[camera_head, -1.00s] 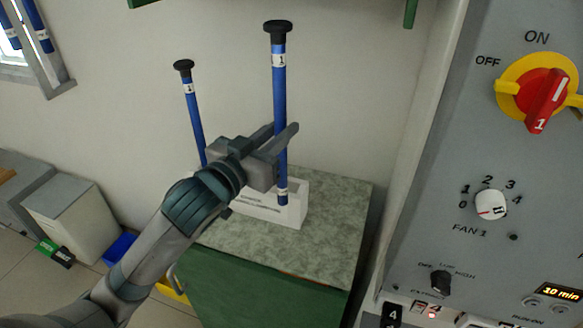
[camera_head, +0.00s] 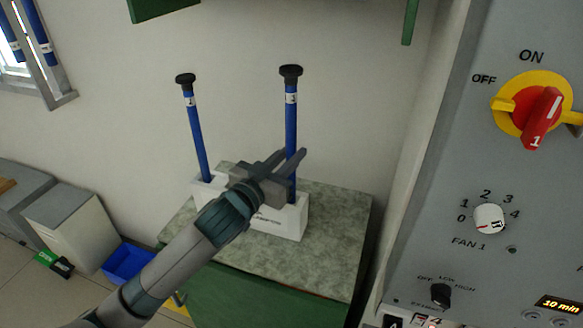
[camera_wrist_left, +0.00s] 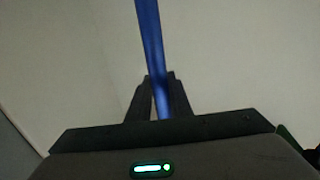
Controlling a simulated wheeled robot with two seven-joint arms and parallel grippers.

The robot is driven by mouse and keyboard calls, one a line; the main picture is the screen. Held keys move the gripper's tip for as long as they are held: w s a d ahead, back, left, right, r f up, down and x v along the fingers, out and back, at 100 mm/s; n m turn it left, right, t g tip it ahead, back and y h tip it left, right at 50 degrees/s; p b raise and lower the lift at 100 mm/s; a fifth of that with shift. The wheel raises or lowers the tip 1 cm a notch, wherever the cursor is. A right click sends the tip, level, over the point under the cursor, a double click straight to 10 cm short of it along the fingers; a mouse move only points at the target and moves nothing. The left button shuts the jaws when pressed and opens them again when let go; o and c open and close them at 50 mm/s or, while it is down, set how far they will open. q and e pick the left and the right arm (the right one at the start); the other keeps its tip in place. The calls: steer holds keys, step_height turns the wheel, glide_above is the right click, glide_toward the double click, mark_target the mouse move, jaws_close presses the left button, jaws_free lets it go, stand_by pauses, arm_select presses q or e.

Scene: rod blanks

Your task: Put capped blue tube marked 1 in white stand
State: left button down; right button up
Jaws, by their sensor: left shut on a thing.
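The tube also shows between the fingers in the left wrist view (camera_wrist_left: 150,45). A second capped blue tube (camera_head: 196,130), also labelled, stands in the left end of the stand, leaning slightly. My right gripper is not in view.
The stand is on a speckled grey top of a green cabinet (camera_head: 335,235). A grey control panel (camera_head: 490,180) with a red switch rises close on the right. Blue tubes hang at the upper left (camera_head: 40,35). A blue bin (camera_head: 128,262) is on the floor.

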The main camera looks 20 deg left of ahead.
arm_select(q)
steer(key=shift+f, duration=0.65)
steer(key=f+p, duration=0.1)
steer(key=f, duration=0.2)
steer(key=shift+w+f, duration=0.15)
steer(key=shift+w, duration=0.05)
steer(key=shift+f, duration=0.15)
steer(key=c, duration=1.6)
jaws_free()
